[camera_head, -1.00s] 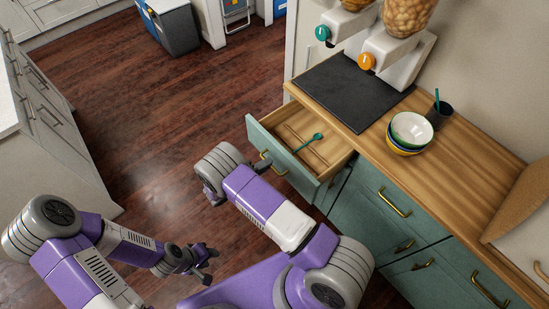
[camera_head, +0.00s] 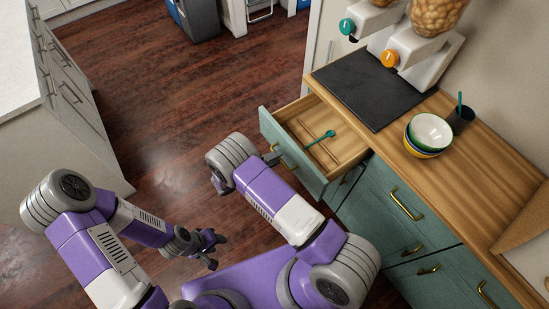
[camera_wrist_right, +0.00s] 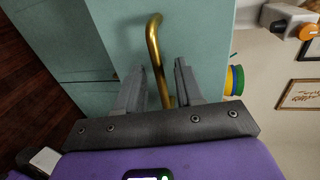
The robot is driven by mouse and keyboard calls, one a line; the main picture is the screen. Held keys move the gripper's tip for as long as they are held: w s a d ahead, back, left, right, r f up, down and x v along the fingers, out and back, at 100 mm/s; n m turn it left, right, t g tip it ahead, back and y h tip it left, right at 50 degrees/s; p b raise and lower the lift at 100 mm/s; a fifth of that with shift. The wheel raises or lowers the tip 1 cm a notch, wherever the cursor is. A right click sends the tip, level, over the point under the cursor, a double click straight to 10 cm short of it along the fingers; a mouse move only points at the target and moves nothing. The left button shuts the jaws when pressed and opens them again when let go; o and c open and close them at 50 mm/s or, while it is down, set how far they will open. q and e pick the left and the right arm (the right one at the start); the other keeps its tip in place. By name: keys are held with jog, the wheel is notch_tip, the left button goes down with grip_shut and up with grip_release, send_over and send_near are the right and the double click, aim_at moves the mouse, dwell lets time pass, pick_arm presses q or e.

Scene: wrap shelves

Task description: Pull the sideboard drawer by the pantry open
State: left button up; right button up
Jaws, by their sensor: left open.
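The sideboard drawer (camera_head: 292,158) juts out at the left end of the green sideboard, partly open, with a teal spoon (camera_head: 320,137) and wooden strips inside. My left gripper (camera_head: 214,246) is open and empty, low over the floor, away from the sideboard.
On the wooden counter (camera_head: 465,172) are a black mat (camera_head: 368,95), dispensers (camera_head: 410,60), stacked bowls (camera_head: 430,133) and a dark cup (camera_head: 461,119). Other closed drawers (camera_head: 395,210) lie to the right. Dark wood floor (camera_head: 180,110) is free left of the drawer; grey cabinets (camera_head: 70,95) stand at far left.

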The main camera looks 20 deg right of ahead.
jog(key=shift+a, duration=0.1)
jog(key=v, duration=0.7)
jog(key=shift+a, duration=0.15)
